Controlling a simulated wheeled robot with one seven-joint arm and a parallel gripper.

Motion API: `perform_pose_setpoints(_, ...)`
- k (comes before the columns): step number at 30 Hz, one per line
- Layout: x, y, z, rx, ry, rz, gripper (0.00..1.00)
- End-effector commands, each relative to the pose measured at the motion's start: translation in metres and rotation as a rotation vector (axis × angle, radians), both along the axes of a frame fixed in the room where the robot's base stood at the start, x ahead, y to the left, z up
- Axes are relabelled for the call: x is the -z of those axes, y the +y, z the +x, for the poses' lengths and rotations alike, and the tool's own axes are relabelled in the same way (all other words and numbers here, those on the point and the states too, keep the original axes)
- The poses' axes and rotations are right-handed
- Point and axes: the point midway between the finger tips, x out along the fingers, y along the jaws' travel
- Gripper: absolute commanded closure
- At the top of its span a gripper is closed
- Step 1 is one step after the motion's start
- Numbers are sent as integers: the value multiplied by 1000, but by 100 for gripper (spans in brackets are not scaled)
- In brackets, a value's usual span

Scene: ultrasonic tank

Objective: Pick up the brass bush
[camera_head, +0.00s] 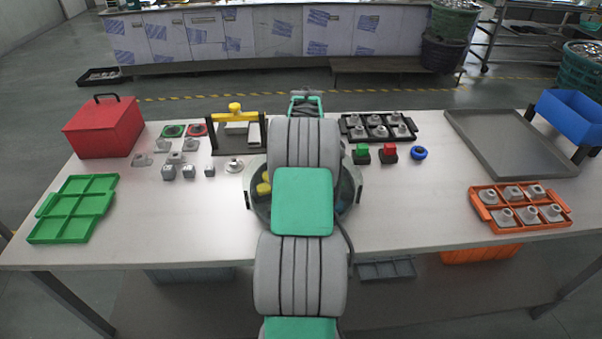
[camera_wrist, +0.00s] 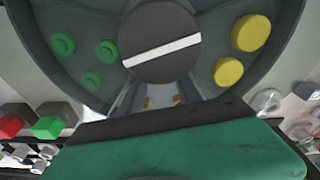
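I cannot pick out the brass bush with certainty. A round tank (camera_head: 350,213) stands mid-table in the head view, mostly hidden behind my arm. In the wrist view its floor (camera_wrist: 205,88) shows a dark disc (camera_wrist: 160,42) with a white bar, green round pieces (camera_wrist: 62,44) on the left and yellow round pieces (camera_wrist: 250,33) on the right. My gripper (camera_wrist: 162,101) points into the tank, partly hidden by its green and black housing. Two small gold-brown patches show there, apart; I cannot tell whether they are finger pads or the bush.
A black tray (camera_head: 378,139) of grey fittings and red and green blocks (camera_head: 375,151) stand right of the tank. A yellow-topped stand (camera_head: 237,118) and small grey parts are left. An orange tray (camera_head: 519,222) and grey tray (camera_head: 510,140) lie far right. The front right table is clear.

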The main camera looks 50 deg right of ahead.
Motion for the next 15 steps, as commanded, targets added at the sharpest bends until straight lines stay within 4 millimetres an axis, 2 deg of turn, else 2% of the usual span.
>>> perform_pose_setpoints(1, 0, 0, 0, 0, 0, 0, 65)
perform_pose_setpoints(12, 0, 0, 0, 0, 0, 0, 95)
perform_pose_setpoints(15, 0, 0, 0, 0, 0, 0, 100)
